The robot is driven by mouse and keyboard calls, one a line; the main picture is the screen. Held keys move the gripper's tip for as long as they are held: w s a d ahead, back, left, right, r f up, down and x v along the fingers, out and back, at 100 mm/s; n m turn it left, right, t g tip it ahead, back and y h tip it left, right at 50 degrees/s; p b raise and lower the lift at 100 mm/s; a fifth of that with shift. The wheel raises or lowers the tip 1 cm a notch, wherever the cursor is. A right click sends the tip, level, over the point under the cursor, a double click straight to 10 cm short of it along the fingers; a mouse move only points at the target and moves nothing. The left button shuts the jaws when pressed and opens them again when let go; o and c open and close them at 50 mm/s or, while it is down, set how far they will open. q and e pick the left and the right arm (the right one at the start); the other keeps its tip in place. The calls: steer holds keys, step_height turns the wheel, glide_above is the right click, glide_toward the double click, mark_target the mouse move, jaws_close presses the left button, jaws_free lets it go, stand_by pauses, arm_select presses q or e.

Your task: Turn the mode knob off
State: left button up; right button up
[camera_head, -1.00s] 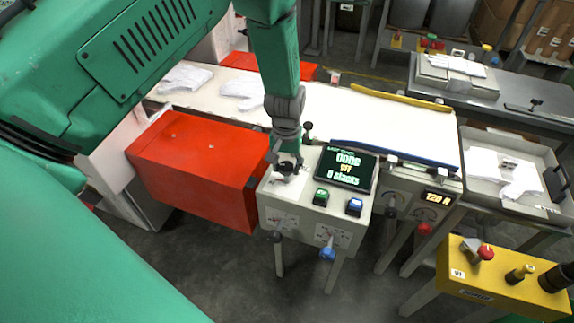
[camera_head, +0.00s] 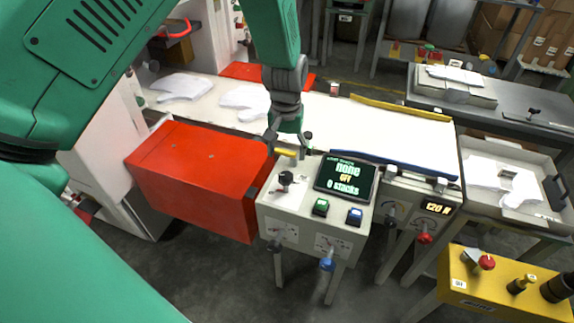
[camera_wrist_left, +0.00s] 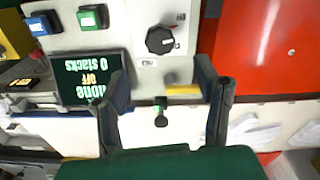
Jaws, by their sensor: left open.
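The black mode knob (camera_head: 286,178) stands on the top of the white control box (camera_head: 287,200), left of the screen. It also shows in the left wrist view (camera_wrist_left: 160,40), with its pointer turned toward the side marks. The screen (camera_head: 346,177) reads "none", "OFF" and "0 stacks". My left gripper (camera_head: 287,150) is open and empty, above and behind the knob and apart from it. In the left wrist view its two fingers (camera_wrist_left: 163,85) are spread wide, with the knob beyond them. My right gripper is not in view.
A green button (camera_head: 320,207) and a blue button (camera_head: 355,215) sit on the box. A small black-tipped lever (camera_head: 308,138) stands behind it.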

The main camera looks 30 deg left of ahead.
arm_select(q)
steer(key=shift+r, duration=1.6)
